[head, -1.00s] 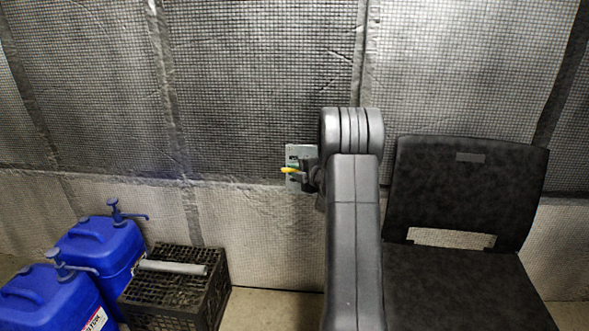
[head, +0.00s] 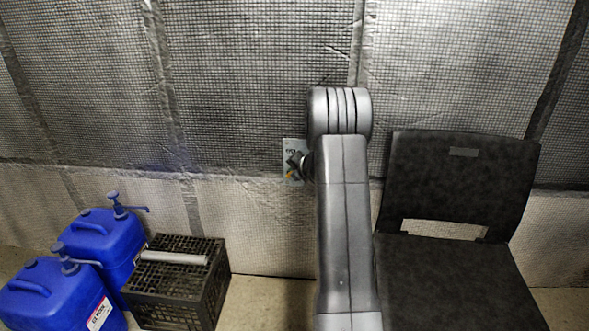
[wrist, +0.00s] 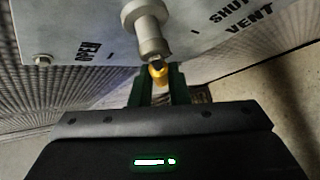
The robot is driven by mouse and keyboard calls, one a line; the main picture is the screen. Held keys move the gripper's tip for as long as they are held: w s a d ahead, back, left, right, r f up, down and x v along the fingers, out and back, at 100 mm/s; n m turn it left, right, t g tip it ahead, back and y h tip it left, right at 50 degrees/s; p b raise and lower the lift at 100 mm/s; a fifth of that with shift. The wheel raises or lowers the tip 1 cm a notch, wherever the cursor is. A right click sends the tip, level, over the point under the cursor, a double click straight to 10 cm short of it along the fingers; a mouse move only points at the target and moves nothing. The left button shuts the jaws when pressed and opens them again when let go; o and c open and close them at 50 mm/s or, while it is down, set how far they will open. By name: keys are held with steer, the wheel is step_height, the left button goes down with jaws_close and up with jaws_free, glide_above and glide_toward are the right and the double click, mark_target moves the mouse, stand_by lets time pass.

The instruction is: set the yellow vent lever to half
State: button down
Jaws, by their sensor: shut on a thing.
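The vent lever's yellow tip (wrist: 158,76) sits between the green-edged fingers of my gripper (wrist: 159,88), which is shut on it. The lever's pale round hub (wrist: 148,30) is on a grey plate (wrist: 75,25) marked OPEN at left and SHUT and VENT at right. In the wrist view the lever points down from the hub, between the OPEN and SHUT words. In the head view the plate (head: 289,147) is on the wall, with my gripper (head: 294,165) in front of it. A little yellow of the lever (head: 290,176) shows below the gripper; the rest is hidden.
A black chair (head: 455,185) stands to the right of my arm. Blue jugs with pumps (head: 105,240) and a black crate (head: 175,290) with a grey tube (head: 174,257) stand at lower left. The quilted wall (head: 240,90) is close behind the plate.

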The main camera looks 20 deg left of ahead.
stand_by(0.4)
steer(key=c, duration=1.4)
jaws_free()
steer(key=shift+d, duration=0.1)
steer(key=p+v, duration=0.2)
steer(key=v, duration=1.1)
steer(key=shift+s+d+r+p, duration=0.15)
steer(key=shift+s+r+p, duration=0.1)
steer(key=shift+p, duration=0.05)
steer(key=b+x, duration=0.2)
steer(key=x, duration=1.2)
steer(key=shift+d+b, duration=0.1)
steer(key=shift+b, duration=0.2)
